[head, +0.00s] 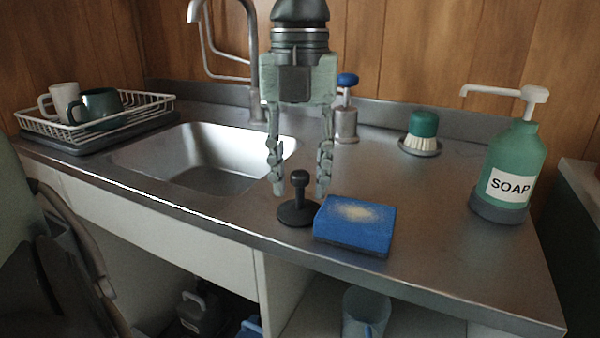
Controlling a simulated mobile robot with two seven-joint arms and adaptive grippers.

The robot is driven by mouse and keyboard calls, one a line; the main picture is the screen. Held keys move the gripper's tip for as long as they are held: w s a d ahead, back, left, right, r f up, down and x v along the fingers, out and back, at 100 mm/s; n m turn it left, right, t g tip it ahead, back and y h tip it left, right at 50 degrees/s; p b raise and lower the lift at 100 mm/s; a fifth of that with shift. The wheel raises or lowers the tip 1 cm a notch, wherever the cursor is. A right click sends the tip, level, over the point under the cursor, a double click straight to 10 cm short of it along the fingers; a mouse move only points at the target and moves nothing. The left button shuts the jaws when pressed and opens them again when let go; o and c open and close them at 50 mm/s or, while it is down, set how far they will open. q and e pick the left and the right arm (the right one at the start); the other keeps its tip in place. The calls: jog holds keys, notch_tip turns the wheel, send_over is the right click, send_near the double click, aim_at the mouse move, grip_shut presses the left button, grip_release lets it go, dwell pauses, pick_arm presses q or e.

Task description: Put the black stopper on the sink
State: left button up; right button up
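The black stopper (297,211) stands upright on the steel counter, right of the sink, with its round knob on top. The sink (205,165) is an empty steel basin sunk in the counter; its drain is not visible. My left gripper (300,190) points down from the top of the view with its fingers spread. The stopper's knob shows between the fingertips, with a gap on both sides; I cannot tell whether the fingers are level with it in depth. My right gripper is not in view.
A blue sponge (355,225) lies close against the stopper's right side. A tap (256,70) and a blue-topped steel dispenser (346,120) stand behind. A brush (422,130), soap bottle (509,165) and dish rack (100,118) with two mugs stand farther off. The front counter edge is near.

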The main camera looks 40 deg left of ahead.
aim_at(300, 171)
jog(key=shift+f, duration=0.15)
pick_arm(q)
jog(key=shift+r, duration=0.1)
jog(key=shift+r+p, duration=0.2)
jog(key=shift+p, duration=0.1)
notch_tip(300, 171, up, 12)
jog(key=shift+f+p, duration=0.15)
jog(key=shift+p, duration=0.2)
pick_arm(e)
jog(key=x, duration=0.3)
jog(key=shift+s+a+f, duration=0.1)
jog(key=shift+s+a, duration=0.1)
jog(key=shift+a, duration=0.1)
